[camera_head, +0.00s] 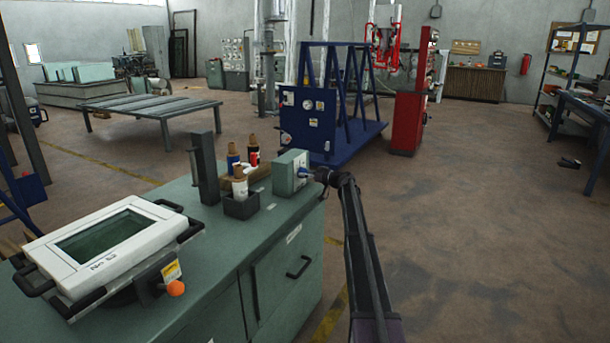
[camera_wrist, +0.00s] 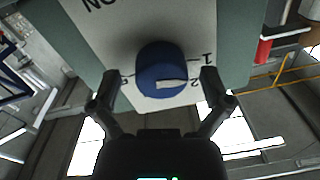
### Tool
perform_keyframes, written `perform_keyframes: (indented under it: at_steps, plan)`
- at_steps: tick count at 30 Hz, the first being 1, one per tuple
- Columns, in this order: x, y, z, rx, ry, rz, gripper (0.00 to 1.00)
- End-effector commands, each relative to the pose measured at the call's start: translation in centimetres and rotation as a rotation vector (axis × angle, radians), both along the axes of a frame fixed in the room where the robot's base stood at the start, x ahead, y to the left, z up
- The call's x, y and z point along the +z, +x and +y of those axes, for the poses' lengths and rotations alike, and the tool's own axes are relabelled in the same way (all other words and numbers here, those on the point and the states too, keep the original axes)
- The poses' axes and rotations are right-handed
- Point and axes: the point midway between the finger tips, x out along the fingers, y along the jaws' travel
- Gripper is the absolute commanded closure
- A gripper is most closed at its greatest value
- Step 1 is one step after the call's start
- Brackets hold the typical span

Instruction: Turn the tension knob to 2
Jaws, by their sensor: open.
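The blue tension knob (camera_wrist: 158,58) sits on the pale face of a box in the wrist view, with a white mark on it. The mark's right end lies near the printed 2 (camera_wrist: 194,82); a 1 (camera_wrist: 206,58) is printed beside it, and the picture is upside down. My gripper (camera_wrist: 159,76) is open, with one finger on each side of the knob. I cannot tell whether the fingers touch it. In the head view the grey-green knob box (camera_head: 290,172) stands at the cabinet's far right corner, with my gripper (camera_head: 314,174) at its right face.
A blue frame cart (camera_head: 330,145) and red machine (camera_head: 407,122) stand behind. The floor at right is clear.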

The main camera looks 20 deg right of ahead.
Motion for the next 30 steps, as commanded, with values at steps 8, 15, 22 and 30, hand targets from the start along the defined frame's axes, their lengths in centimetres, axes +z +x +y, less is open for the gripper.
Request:
perform_keyframes:
  at_steps: [8,15,22,30]
  plan:
    - [0.00,-0.02,0.01,0.000,0.000,0.000,0.43]
    - [0.01,0.04,0.02,0.000,0.000,0.000,0.85]
    - [0.00,0.10,0.04,0.000,0.015,0.010,0.85]
    - [-0.01,0.18,0.05,-0.001,0.100,0.076,0.85]
